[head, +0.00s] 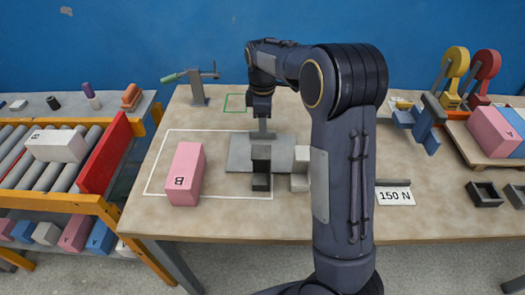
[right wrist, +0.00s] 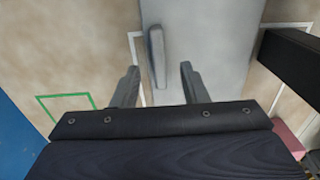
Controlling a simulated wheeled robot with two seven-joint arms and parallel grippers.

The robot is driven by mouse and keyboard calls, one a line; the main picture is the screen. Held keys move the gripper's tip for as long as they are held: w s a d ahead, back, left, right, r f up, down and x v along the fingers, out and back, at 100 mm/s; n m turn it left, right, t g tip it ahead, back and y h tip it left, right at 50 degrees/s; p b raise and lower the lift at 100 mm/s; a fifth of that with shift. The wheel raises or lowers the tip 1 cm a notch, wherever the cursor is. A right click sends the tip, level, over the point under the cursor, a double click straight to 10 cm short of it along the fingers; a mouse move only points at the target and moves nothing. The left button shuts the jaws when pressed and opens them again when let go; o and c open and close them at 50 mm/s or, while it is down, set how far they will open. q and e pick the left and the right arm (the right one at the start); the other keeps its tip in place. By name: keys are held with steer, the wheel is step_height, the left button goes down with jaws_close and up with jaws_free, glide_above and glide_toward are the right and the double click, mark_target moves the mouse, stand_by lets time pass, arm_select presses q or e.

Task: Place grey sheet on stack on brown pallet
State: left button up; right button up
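The grey sheet (head: 240,152) lies on the table, partly inside a white outline. My right gripper (head: 262,118) is over the sheet's back part. In the right wrist view its two fingers (right wrist: 159,80) are apart with nothing gripped. A raised grey bar (right wrist: 157,55) on the sheet (right wrist: 210,35) lies just beyond the fingertips, roughly in line with the gap. My left gripper is not in view. A light-brown board (head: 462,138) at the right edge carries a pink block A and a blue block; I cannot tell if it is the brown pallet.
A black block (head: 261,170) and a pale block (head: 300,170) stand at the sheet's front. Pink block B (head: 185,172) is to the left. A clamp tool (head: 198,88) stands at the back. A "150 N" card (head: 395,196) lies right of my arm. A roller conveyor (head: 60,170) is at left.

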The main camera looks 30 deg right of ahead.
steer(key=shift+d+f, duration=0.1)
steer(key=shift+f, duration=1.35)
jaws_close()
steer(key=shift+r, duration=0.1)
